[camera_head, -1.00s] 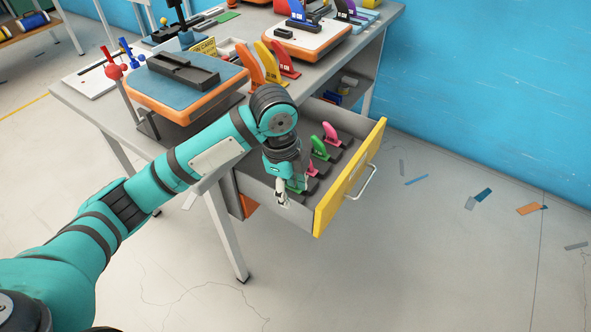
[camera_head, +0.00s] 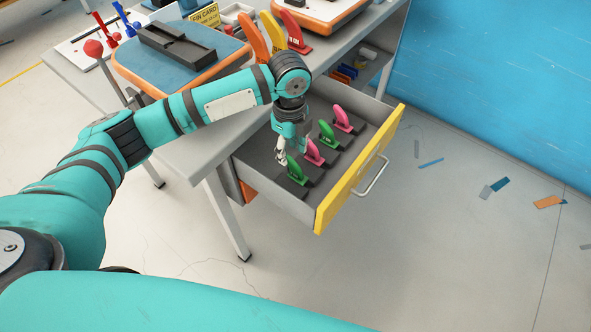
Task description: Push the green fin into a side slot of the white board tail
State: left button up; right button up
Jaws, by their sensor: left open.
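Two green fins stand in black holders in the open drawer: a near one (camera_head: 295,170) and a farther one (camera_head: 327,134). My left gripper (camera_head: 281,157) points down into the drawer, open, just behind and left of the near green fin. It looks empty; I cannot tell whether it touches the fin. A board tail with a white top and orange edge (camera_head: 322,14) is partly cut off at the top of the view. My right gripper is out of view; a teal arm link of mine crosses the bottom.
Two pink fins (camera_head: 314,154) (camera_head: 343,118) share the drawer (camera_head: 238,172), which has a yellow front (camera_head: 358,172). A blue-topped board (camera_head: 205,62) lies on the bench. Orange, yellow and red fins (camera_head: 294,32) stand behind the arm. Floor at right is mostly clear.

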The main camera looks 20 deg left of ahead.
aim_at(292, 160)
pick_arm(q)
jog(key=shift+f, duration=0.6)
notch_tip(292, 160, down, 4)
jog(key=shift+w+d+f, duration=0.1)
jog(key=shift+d+f, duration=0.05)
jog(key=shift+f, duration=0.35)
grip_shut()
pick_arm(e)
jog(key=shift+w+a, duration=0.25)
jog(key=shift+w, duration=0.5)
